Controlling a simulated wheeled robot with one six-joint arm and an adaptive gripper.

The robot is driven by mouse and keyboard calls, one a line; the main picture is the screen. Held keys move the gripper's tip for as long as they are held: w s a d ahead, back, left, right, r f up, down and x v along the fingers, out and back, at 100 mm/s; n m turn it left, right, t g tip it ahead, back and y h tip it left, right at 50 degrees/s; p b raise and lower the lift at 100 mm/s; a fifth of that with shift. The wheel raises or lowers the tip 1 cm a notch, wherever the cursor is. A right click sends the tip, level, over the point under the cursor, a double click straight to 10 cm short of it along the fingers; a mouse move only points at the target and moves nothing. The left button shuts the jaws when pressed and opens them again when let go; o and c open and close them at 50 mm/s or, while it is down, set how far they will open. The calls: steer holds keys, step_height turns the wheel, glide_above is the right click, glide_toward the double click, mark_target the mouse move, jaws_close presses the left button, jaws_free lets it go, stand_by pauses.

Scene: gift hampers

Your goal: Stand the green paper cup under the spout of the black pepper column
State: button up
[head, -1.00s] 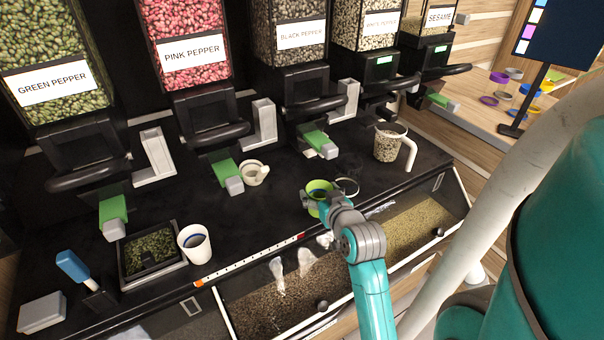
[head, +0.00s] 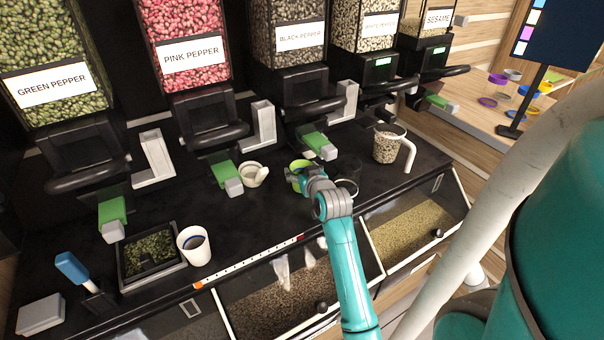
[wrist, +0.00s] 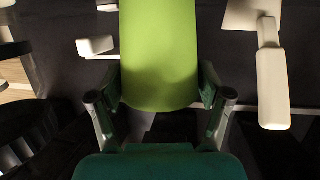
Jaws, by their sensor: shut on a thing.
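The green paper cup (head: 298,174) is held by my gripper (head: 308,180), low over the black counter in front of the black pepper column. In the wrist view the green cup (wrist: 160,55) fills the middle, between the two fingers of my gripper (wrist: 160,100). The black pepper column (head: 300,40) stands behind, with its label facing out. Its spout (head: 318,144), with a green piece and a grey tip, is just behind and to the right of the cup. The cup looks upright. My gripper hides part of it, and I cannot tell whether its base touches the counter.
A small cream cup (head: 253,176) stands left of the green cup. A clear jug of pepper (head: 387,147) stands to the right, and a round ring (head: 346,187) lies close by. A white cup (head: 194,245) stands farther left. Bins of pepper (head: 290,285) line the counter's front.

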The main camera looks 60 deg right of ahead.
steer(key=shift+f, duration=0.6)
steer(key=o, duration=0.8)
steer(key=shift+f, duration=0.1)
steer(key=shift+o, duration=0.2)
